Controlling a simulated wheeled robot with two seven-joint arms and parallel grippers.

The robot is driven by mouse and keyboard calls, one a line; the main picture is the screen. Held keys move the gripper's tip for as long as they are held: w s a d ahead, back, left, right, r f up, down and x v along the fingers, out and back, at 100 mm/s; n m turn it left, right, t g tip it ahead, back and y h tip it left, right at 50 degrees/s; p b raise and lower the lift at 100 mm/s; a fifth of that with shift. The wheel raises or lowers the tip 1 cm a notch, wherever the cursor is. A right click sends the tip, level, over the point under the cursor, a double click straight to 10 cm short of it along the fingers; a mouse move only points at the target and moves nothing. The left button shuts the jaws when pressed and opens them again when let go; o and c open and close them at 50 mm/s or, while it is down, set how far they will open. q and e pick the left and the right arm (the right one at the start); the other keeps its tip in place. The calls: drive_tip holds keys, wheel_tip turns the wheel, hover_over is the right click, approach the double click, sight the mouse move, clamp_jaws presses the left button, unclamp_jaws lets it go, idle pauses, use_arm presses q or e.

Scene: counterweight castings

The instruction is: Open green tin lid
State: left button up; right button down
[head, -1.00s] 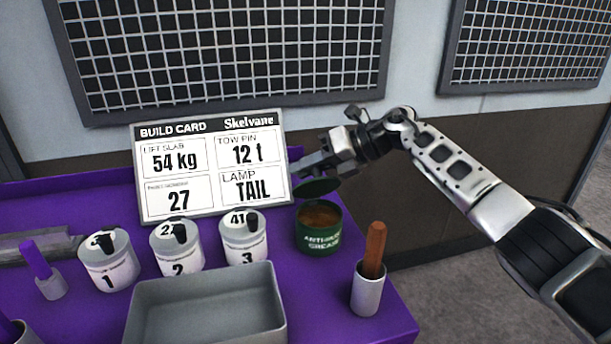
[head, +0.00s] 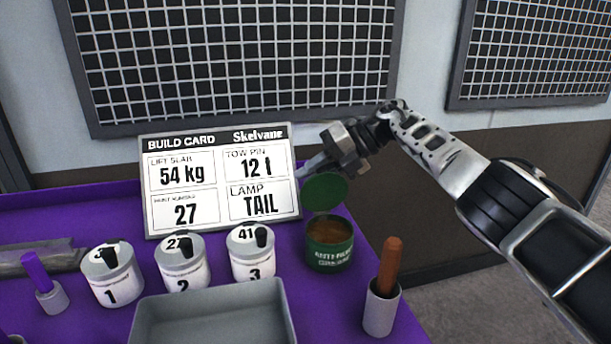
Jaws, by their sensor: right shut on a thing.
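The green tin (head: 329,246) stands at the right part of the purple table, with brown grease showing inside its open top. Its round green lid (head: 324,191) is tilted up steeply above the back rim of the tin. My right gripper (head: 318,170) is just behind and above the lid, with its fingers partly hidden by it. It is shut at the lid's upper edge; the exact contact is hidden. My left gripper is not in view.
A white cup (head: 381,309) with a brown-handled tool stands right of the tin. Numbered pots (head: 251,254) stand to the left, behind a grey tray (head: 215,316). The build card (head: 221,180) stands close left of my right gripper.

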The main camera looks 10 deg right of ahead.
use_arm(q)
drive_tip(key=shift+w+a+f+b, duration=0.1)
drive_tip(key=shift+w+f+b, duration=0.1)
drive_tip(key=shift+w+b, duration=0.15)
use_arm(e)
drive_tip(key=shift+w+f, duration=0.35)
drive_tip(key=shift+w, duration=0.2)
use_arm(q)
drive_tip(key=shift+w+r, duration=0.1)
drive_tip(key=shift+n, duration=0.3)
use_arm(e)
drive_tip(key=shift+f, duration=0.15)
drive_tip(key=c, duration=1.3)
unclamp_jaws()
drive_tip(key=shift+c, duration=0.2)
drive_tip(key=shift+o, duration=0.2)
drive_tip(key=shift+w, duration=0.1)
